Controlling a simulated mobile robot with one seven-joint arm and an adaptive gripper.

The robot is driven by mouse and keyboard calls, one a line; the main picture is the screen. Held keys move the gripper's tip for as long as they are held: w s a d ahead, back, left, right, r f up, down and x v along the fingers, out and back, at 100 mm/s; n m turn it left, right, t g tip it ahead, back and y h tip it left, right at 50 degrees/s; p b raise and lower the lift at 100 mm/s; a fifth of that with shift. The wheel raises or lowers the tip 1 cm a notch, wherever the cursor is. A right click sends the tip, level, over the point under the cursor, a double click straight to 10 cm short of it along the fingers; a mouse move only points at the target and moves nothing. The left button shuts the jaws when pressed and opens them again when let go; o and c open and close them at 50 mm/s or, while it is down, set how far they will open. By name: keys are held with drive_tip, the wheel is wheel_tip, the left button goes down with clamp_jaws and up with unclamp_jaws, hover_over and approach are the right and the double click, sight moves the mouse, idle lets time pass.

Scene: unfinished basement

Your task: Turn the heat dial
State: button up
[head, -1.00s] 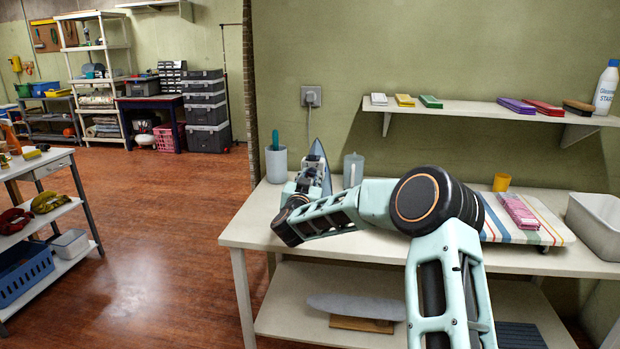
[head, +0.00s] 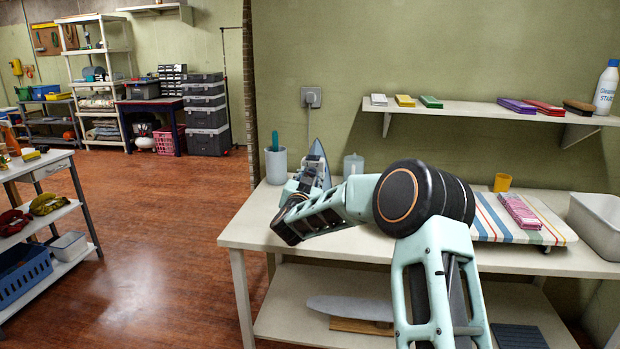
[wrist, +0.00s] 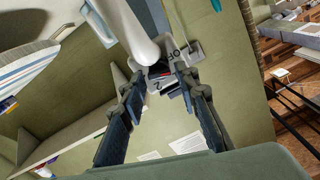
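The iron (head: 327,180) stands upright, tip up, on the left part of the worktable in the head view, partly hidden by my arm. In the wrist view its pale body (wrist: 128,30) fills the top middle. The heat dial (wrist: 159,72) shows there as a small dark round part with a bit of red, ringed by marks such as "OFF" and "2". My gripper (wrist: 161,84) has its two dark fingers apart, one on each side of the dial. I cannot tell whether the fingertips touch it. In the head view the fingers are hard to make out.
On the worktable (head: 262,232) stand a grey cup (head: 276,167) and a clear jug (head: 353,166) near the iron. A striped ironing pad (head: 555,232), yellow cup (head: 502,182) and white bin (head: 598,222) are at right. A wall shelf (head: 455,108) hangs above.

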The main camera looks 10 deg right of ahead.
drive_tip(key=shift+o, duration=0.5)
drive_tip(key=v, duration=1.2)
drive_tip(key=shift+a, duration=0.1)
